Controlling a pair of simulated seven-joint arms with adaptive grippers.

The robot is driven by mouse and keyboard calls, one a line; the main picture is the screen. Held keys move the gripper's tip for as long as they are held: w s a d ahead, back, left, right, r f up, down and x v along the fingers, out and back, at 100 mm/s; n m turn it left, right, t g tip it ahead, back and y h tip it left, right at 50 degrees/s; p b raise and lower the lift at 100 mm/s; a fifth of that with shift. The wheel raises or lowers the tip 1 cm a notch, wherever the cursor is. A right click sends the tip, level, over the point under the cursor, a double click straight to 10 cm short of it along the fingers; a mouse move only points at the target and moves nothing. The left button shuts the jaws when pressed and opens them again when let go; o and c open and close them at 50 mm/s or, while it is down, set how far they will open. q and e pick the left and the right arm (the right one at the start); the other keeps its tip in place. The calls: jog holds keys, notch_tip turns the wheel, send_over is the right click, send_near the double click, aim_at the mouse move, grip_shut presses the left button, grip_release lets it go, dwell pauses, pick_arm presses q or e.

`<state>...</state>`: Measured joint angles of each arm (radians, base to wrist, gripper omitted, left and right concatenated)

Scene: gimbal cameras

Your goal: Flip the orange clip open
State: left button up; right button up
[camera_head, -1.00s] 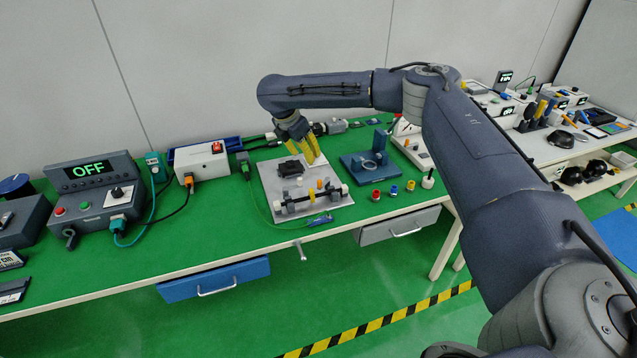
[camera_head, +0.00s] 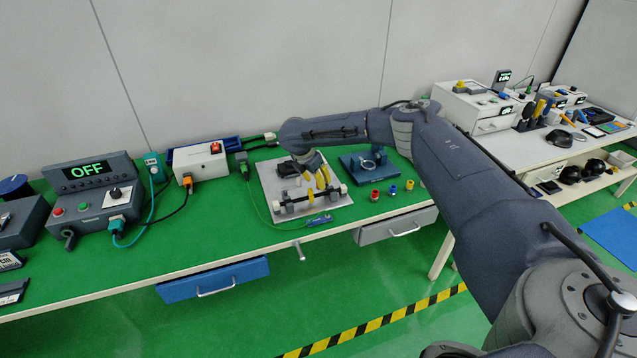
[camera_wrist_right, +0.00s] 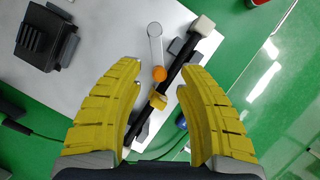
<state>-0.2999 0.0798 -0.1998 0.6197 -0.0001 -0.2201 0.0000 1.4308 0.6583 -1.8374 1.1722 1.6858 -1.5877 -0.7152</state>
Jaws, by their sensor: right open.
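A dark bar in grey blocks lies across the front of a light grey plate (camera_head: 270,176), seen in the head view and the right wrist view (camera_wrist_right: 92,108). A yellow-orange clip (camera_wrist_right: 157,100) sits on the bar in the right wrist view, between my fingers. Just above it is a round orange piece (camera_wrist_right: 159,73) at the end of a clear, tube-like part. I cannot tell for sure which is the orange clip. My right gripper (camera_wrist_right: 161,66) is open, its yellow fingers on both sides of them and apart from both. In the head view my right gripper (camera_head: 318,182) covers part of the bar. My left gripper is not in view.
A black block (camera_wrist_right: 45,38) stands on the plate. A blue fixture (camera_head: 362,165) with a ring and small red, blue and yellow parts (camera_head: 392,190) stand to the right. A green cable and blue connector (camera_head: 320,220) lie at the plate's front edge.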

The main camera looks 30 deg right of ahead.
jog(key=shift+x, duration=1.05)
grip_shut()
